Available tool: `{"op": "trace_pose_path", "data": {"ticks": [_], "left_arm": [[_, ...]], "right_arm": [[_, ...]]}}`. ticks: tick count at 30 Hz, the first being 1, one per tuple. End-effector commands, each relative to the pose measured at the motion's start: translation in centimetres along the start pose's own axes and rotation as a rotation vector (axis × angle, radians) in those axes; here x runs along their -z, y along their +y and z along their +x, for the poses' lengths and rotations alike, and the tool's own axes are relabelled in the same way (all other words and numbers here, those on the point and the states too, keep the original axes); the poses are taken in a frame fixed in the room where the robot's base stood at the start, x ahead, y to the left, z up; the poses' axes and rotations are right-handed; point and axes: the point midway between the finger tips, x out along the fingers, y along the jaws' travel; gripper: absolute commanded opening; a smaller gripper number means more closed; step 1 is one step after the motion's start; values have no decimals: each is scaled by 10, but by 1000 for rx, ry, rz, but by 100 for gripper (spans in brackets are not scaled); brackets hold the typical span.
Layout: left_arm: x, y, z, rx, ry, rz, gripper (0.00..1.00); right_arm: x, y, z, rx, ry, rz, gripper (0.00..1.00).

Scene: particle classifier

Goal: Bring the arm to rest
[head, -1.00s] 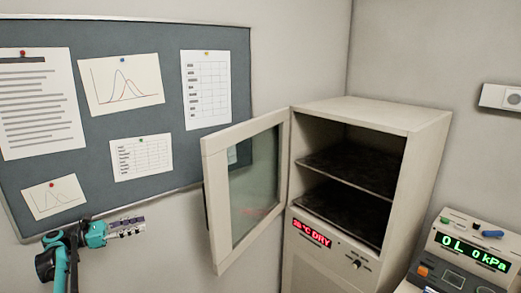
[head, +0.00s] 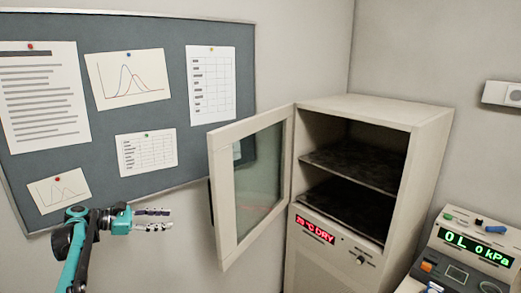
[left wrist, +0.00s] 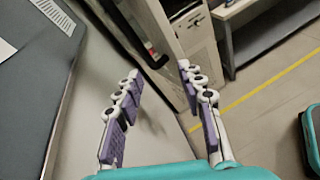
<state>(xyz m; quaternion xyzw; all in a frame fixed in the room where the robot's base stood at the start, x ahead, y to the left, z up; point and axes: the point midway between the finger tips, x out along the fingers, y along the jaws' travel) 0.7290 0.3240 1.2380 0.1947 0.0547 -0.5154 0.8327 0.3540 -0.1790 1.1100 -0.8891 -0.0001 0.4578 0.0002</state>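My left arm comes in at the lower left of the head view, teal and black. Its left gripper (head: 170,219) points right, in front of the wall below the pinboard and short of the open cabinet door. In the left wrist view the gripper (left wrist: 158,72) has its two purple-padded fingers spread apart, with nothing held between them. My right gripper is in neither view.
A drying cabinet (head: 430,150) stands in the corner with its glass door (head: 222,195) swung open towards the left gripper. Its shelves (head: 350,168) look empty. A pressure device (head: 470,240) is at the lower right. A pinboard (head: 105,185) with papers hangs at left.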

Motion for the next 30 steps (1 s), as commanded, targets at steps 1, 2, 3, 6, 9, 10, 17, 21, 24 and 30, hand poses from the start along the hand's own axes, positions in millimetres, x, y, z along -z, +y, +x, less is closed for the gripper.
{"op": "trace_pose_path", "data": {"ticks": [1, 2, 3, 6, 9, 10, 17, 21, 24, 30], "left_arm": [[-8, -13, 11, 12, 39, 46, 39], [-12, -22, 17, 20, 69, 80, 39], [-18, -35, 26, 32, 112, 132, 39], [-28, -74, 44, 73, 226, 284, 39], [-34, -118, 55, 125, 336, 446, 39], [-35, -131, 57, 142, 368, 497, 39], [-25, -242, 58, 311, 589, 914, 39], [-5, -308, 47, 437, 704, 1188, 39], [15, -352, 36, 538, 776, 1390, 39], [58, -415, 16, 728, 881, 1741, 39]], "right_arm": [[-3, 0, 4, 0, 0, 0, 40], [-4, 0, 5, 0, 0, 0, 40], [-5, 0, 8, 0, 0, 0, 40], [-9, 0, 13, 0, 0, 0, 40], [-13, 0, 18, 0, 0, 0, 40], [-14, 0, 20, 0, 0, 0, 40], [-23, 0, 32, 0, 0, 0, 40], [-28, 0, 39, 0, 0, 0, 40], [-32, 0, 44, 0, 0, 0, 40], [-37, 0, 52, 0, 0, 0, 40]]}}
